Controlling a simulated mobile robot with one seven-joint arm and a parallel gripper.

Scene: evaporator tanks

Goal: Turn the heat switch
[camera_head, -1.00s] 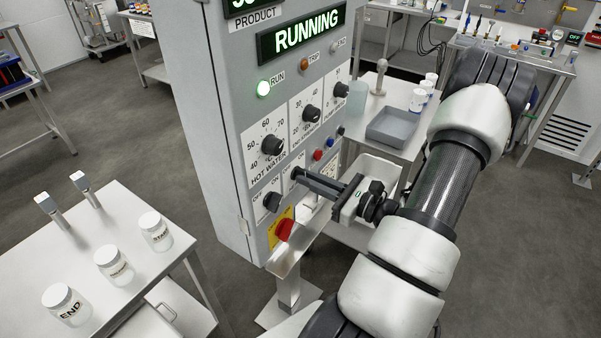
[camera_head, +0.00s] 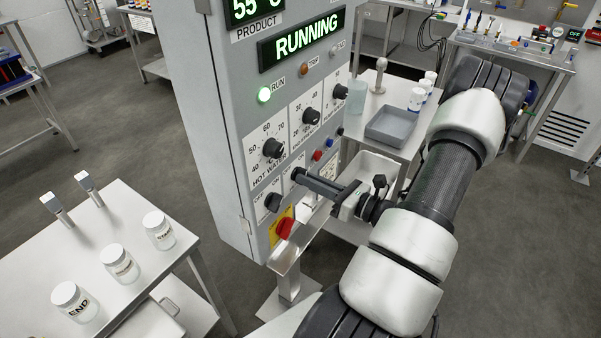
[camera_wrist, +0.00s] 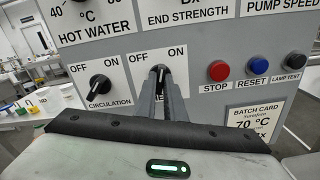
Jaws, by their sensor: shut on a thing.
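The heat switch (camera_wrist: 158,70) is a black knob below OFF and ON labels in the wrist view. My gripper (camera_wrist: 160,83) is shut on this knob, a finger on each side. Part of the label beneath it is hidden. The knob looks near upright between OFF and ON, but the fingers cover much of it, so its exact angle is unclear. In the head view my gripper (camera_head: 300,176) reaches the lower panel from the right, and the fingertips hide the knob.
The circulation switch (camera_wrist: 100,86) is just left, turned toward ON. Red stop (camera_wrist: 218,70) and blue reset (camera_wrist: 252,68) buttons are to the right. A red emergency button (camera_head: 285,228) sits below. The display (camera_head: 302,40) reads RUNNING, and the green run lamp (camera_head: 264,95) is lit.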

